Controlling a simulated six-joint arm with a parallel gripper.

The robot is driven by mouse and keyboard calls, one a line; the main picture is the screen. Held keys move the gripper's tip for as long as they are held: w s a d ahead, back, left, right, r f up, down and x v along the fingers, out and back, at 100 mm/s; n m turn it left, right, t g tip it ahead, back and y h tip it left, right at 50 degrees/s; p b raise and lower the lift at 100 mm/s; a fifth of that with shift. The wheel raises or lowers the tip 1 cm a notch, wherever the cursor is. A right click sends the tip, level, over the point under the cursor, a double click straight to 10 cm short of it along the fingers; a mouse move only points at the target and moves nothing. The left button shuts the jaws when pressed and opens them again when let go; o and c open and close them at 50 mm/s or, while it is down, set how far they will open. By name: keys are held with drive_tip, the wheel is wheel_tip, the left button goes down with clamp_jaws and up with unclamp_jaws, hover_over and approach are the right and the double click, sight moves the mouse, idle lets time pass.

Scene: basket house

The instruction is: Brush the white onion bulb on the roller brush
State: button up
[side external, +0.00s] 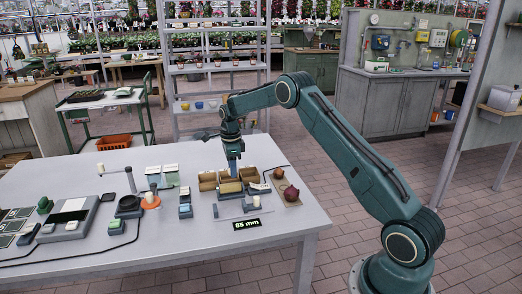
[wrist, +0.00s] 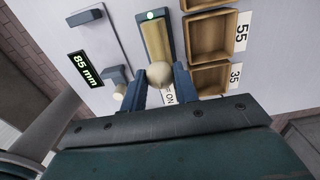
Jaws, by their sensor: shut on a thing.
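The white onion bulb (wrist: 159,73) is pale and round, between my fingertips in the wrist view. My gripper (wrist: 160,84) is shut on it, one dark blue finger on each side. The roller brush (wrist: 155,40) is a tan roller in a blue-grey frame with a lit green lamp. The bulb overlaps the near end of the roller in this view; whether they touch I cannot tell. In the side view my gripper (side external: 234,166) points down just above the roller brush (side external: 230,188). The bulb cannot be made out there.
Wooden bins (wrist: 212,38) labelled 55 and 35 stand right beside the brush. A sliding gauge (wrist: 98,45) with an 85 mm display (wrist: 86,70) is on its left. A board (side external: 289,198) with dark red onions lies at the table's right. Other devices stand further left.

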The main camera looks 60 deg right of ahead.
drive_tip(key=shift+r, duration=1.15)
